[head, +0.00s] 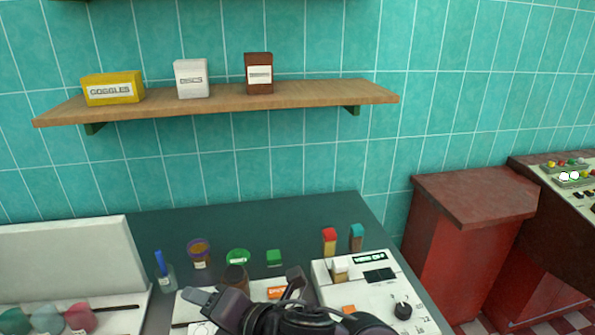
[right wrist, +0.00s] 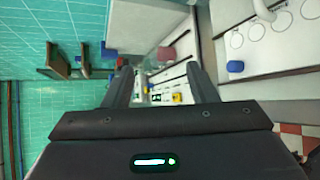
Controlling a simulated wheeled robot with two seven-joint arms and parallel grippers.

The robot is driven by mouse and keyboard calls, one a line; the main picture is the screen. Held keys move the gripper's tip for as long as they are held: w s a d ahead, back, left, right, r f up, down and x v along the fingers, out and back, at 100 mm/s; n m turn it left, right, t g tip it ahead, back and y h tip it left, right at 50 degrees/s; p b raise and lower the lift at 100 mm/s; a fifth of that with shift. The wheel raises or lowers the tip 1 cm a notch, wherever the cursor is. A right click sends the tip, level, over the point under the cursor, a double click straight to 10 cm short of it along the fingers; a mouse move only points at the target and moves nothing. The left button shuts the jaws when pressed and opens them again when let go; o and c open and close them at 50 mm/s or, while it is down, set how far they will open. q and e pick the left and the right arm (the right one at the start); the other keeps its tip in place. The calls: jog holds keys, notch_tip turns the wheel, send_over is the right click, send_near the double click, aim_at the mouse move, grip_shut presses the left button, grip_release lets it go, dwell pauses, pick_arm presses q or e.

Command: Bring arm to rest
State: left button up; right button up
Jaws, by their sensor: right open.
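My right gripper (head: 245,287) is at the bottom middle of the head view, above the dark worktop (head: 290,217). Its two dark fingers stand apart, and nothing shows between their tips. In the right wrist view the fingers of this gripper (right wrist: 161,82) are also spread, with a clear gap and pale equipment beyond it. My right arm's dark wrist hides part of the white equipment behind it. My left gripper is in neither view.
A white device with a knob (head: 403,310) stands right of the gripper. A wooden shelf (head: 220,98) with three boxes hangs above. A red cabinet (head: 455,240) stands right.

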jog(key=w+d+f+m+t+h, duration=0.1)
jog(key=d+f+m+h, duration=0.3)
jog(key=d+m, duration=0.5)
jog(key=w+d+f+m+t+h, duration=0.1)
jog(key=d+f+m+h, duration=0.25)
jog(key=d+m, duration=0.55)
jog(key=s+d+f+m+g+h, duration=0.2)
jog(key=s+d+f+m+g, duration=0.1)
jog(key=s+d+f+m, duration=0.35)
jog(key=s+d+f+m+g+h, duration=0.2)
jog(key=s+d+f+m+g, duration=0.15)
jog(key=s+d+m, duration=0.45)
notch_tip(320, 180, down, 32)
jog(key=s+d+f+n, duration=0.1)
jog(key=n, duration=0.1)
jog(key=s+d+f+g, duration=0.1)
jog(key=s+f, duration=0.7)
jog(key=s, duration=0.1)
jog(key=s+d+f+g, duration=0.1)
jog(key=s+d+f, duration=0.1)
jog(key=s+f, duration=0.6)
jog(key=shift+s+d, duration=0.3)
jog(key=shift+s, duration=0.75)
